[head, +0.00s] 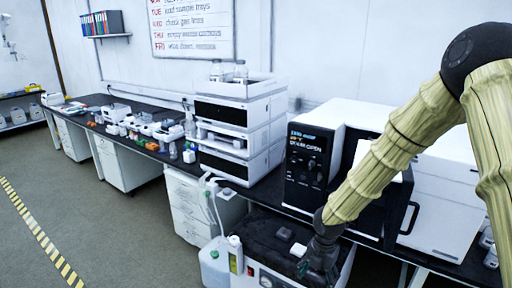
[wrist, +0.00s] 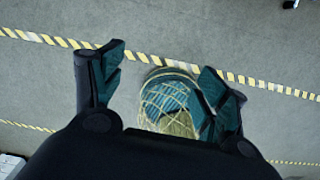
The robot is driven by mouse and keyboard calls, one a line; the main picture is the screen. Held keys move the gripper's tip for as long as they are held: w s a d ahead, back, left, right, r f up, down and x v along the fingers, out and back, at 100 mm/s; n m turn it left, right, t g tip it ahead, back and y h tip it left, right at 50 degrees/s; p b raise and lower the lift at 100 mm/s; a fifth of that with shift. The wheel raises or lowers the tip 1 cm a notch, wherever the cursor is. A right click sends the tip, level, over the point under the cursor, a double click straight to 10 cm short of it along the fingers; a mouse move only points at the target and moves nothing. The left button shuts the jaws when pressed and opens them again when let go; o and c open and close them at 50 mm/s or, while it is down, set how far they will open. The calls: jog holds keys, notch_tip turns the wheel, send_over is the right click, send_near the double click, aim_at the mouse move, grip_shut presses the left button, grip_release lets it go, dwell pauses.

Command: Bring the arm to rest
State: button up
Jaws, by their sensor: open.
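My arm comes in from the right in the head view, bent, in a ribbed beige cover. My dark gripper (head: 320,262) hangs at its end, low in the picture, in front of the bench edge and over or beside a black-topped unit (head: 262,232); I cannot tell the gap. In the wrist view my gripper (wrist: 158,82) has its two teal-padded fingers spread wide, with nothing held between them. Beyond the fingers the wrist view shows grey floor.
A long dark bench (head: 78,101) runs along the wall with small instruments. A white chromatography stack (head: 237,130) and a black-fronted instrument (head: 308,158) stand near my arm. A bottle (head: 235,254) stands left of my gripper. Floor at left is clear, with striped tape (head: 40,236).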

jog(key=s+a+f+m+g+y+b, duration=0.1)
jog(key=s+f+m+b, duration=0.1)
jog(key=s+f+m, duration=0.55)
jog(key=s+a+f+m+y+b, duration=0.1)
jog(key=s+a+f+m+b, duration=0.3)
jog(key=s+f, duration=0.6)
jog(key=s+d+f+m+h+b, duration=0.1)
jog(key=s+d+f+m, duration=0.3)
jog(key=s+f+m, duration=0.3)
jog(key=s+d+f+m+t+h+b, duration=0.1)
jog(key=s+d+f+m+b, duration=0.1)
jog(key=s+d+f+m, duration=0.3)
jog(key=s+f+m, duration=0.2)
jog(key=s+m, duration=0.2)
jog(key=m, duration=0.1)
jog(key=shift+s, duration=0.25)
jog(key=shift+o, duration=0.5)
